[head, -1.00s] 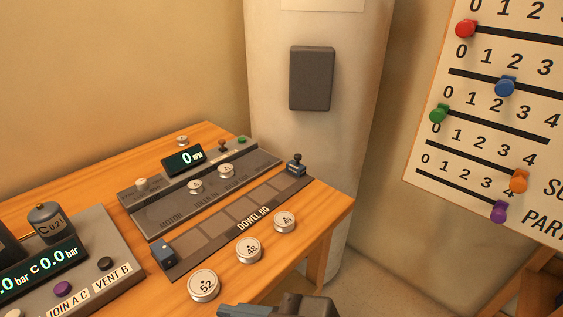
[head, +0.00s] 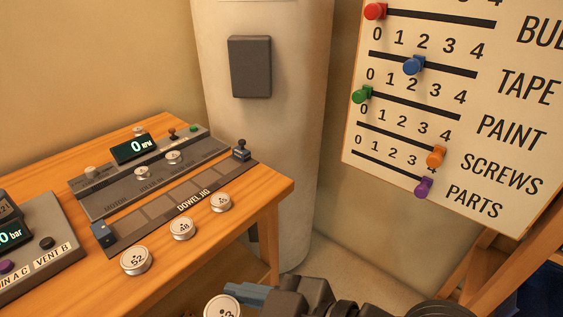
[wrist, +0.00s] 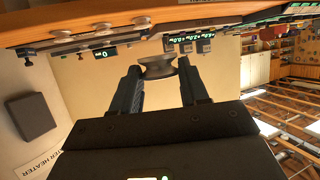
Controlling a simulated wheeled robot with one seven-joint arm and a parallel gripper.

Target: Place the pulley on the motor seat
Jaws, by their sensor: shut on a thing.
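My gripper (wrist: 158,70) is shut on a grey, spool-shaped pulley (wrist: 156,68), held between the two fingertips in the wrist view. In the head view the held pulley (head: 222,306) shows its pale numbered face at the bottom edge, partly cut off, with my gripper (head: 242,294) beside it. It is in front of the bench, right of and apart from the grey drive panel (head: 105,206). The motor seat is at the panel's left end, near a blurred label; its details are too small to tell. Two pale discs (head: 142,172) (head: 172,157) sit further right on the panel.
Three numbered pulleys (head: 136,260) (head: 182,228) (head: 221,202) stand along the bench's front edge. The dowel jig (head: 150,215) lies between them and the panel. A speed display (head: 134,149) reads 0. A gauge console (head: 40,250) is at left. A slider board (head: 450,110) hangs at right.

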